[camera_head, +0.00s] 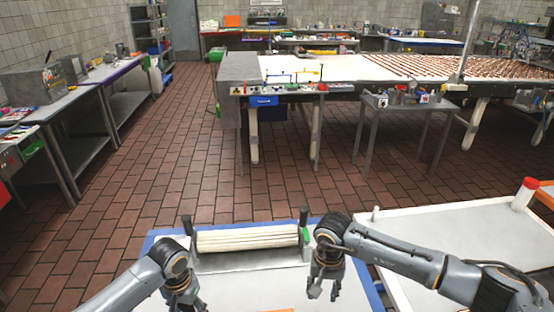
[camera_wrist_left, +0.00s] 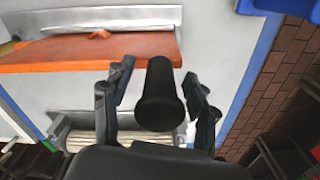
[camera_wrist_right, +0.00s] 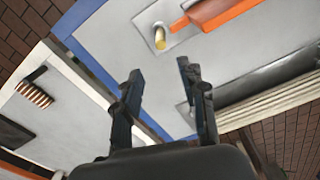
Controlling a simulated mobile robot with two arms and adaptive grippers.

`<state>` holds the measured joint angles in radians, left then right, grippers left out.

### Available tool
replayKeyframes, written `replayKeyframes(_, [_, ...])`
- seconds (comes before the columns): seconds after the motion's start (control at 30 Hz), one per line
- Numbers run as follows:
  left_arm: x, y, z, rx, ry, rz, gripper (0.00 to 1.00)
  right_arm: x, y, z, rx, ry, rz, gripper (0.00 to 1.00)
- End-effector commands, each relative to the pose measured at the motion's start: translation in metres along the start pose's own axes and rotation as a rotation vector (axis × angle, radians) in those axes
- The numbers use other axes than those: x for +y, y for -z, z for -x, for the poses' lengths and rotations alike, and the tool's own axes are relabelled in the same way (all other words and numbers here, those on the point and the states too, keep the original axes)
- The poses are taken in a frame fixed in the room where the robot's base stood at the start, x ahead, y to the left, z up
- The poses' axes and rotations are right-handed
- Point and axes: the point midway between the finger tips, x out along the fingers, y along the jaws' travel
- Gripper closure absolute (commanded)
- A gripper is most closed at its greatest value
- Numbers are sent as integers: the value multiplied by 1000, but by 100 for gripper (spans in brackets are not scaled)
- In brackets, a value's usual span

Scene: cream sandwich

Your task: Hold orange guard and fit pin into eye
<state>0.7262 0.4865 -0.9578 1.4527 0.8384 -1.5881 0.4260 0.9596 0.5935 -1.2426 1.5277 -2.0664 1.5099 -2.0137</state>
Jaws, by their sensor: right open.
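The orange guard (camera_wrist_left: 70,55) is a long flat orange piece lying over the table in the left wrist view. One end of it (camera_wrist_right: 205,10) shows in the right wrist view, and a sliver shows at the bottom of the head view. A short brass stub (camera_wrist_right: 160,38), perhaps the pin, stands on a grey plate beside that end. I cannot make out the eye. My left gripper (camera_wrist_left: 157,72) is open, with a black upright handle (camera_wrist_left: 160,95) seen between its fingers and no clear contact.
A roller unit with cream rollers (camera_head: 247,237) stands at the back of the blue-edged table (camera_head: 235,290), with black handles at both ends. A white-rimmed table (camera_head: 455,235) adjoins on the right, bearing a red-capped container (camera_head: 525,193). A copper-ringed piece (camera_wrist_right: 35,93) lies there.

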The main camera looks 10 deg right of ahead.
Motion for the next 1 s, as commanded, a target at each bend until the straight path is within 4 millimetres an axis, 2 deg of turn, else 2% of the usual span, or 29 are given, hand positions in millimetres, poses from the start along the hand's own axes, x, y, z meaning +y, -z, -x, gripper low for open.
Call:
replayKeyframes(0.27, [0,0,2,1,0,0,42,0,0,0,0,0,0,59])
replayKeyframes(1.0, [0,1,75,2,-1,0,42,0,0,0,0,0,0,59])
